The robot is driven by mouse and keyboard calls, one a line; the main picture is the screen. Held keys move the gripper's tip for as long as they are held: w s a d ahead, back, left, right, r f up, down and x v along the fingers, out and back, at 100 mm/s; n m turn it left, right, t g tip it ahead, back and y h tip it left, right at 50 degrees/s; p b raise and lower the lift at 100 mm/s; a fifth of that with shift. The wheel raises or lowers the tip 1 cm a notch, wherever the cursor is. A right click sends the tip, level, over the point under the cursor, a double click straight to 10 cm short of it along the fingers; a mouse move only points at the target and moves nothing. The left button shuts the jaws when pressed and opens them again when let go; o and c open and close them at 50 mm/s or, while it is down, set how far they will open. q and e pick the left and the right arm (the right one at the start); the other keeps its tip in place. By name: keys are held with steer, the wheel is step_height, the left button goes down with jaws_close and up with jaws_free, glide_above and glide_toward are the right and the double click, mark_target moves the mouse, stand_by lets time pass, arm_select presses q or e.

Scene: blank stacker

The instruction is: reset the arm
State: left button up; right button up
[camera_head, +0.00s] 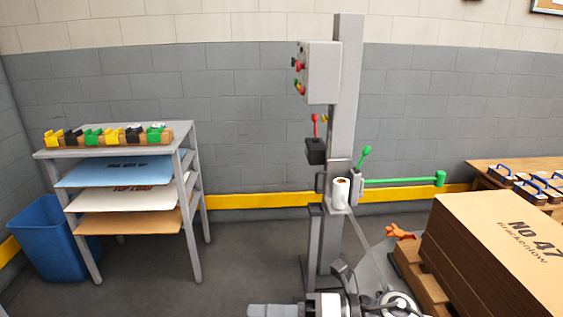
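A tall grey column (344,110) stands in the middle of the head view. A green horizontal arm (402,181) with an upright green end piece reaches right from it. A green-knobbed lever (363,157) tilts up to the right above this arm. A red-topped lever (315,126) stands upright on a black block (315,151) at the column's left side. Grey, white and black jointed parts at the bottom middle look like my own arm, cut off by the frame edge. I make out no gripper fingers there or elsewhere.
A control box (318,72) with buttons and a white roll (341,192) are on the column. At left are a rack (190,225) of boards and a blue bin (45,238). At right, a large cardboard stack (470,250) sits on a pallet, before a wooden table (485,181). Floor is clear between rack and column.

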steer(key=w+d+r+m+t+h+p, duration=0.1)
steer(key=d+m+t+h, duration=0.15)
steer(key=m+t, duration=0.65)
steer(key=d+r+m+t+h+p, duration=0.1)
steer(key=d+m+t+h, duration=0.3)
steer(key=m, duration=0.9)
steer(key=s+d+f+m+g+h, duration=0.1)
steer(key=s+d+f+m+h, duration=0.2)
steer(key=f+m, duration=0.4)
steer(key=s+d+f+m+g+h+p, duration=0.1)
steer(key=s+d+f+m+g+h, duration=0.1)
steer(key=s+d+f+m+h, duration=0.2)
steer(key=s+d+f+m, duration=0.2)
steer(key=s+f+m, duration=0.1)
steer(key=s+m, duration=0.1)
steer(key=shift+f+m+g, duration=0.25)
steer(key=shift+m+g, duration=0.05)
steer(key=shift+m, duration=0.3)
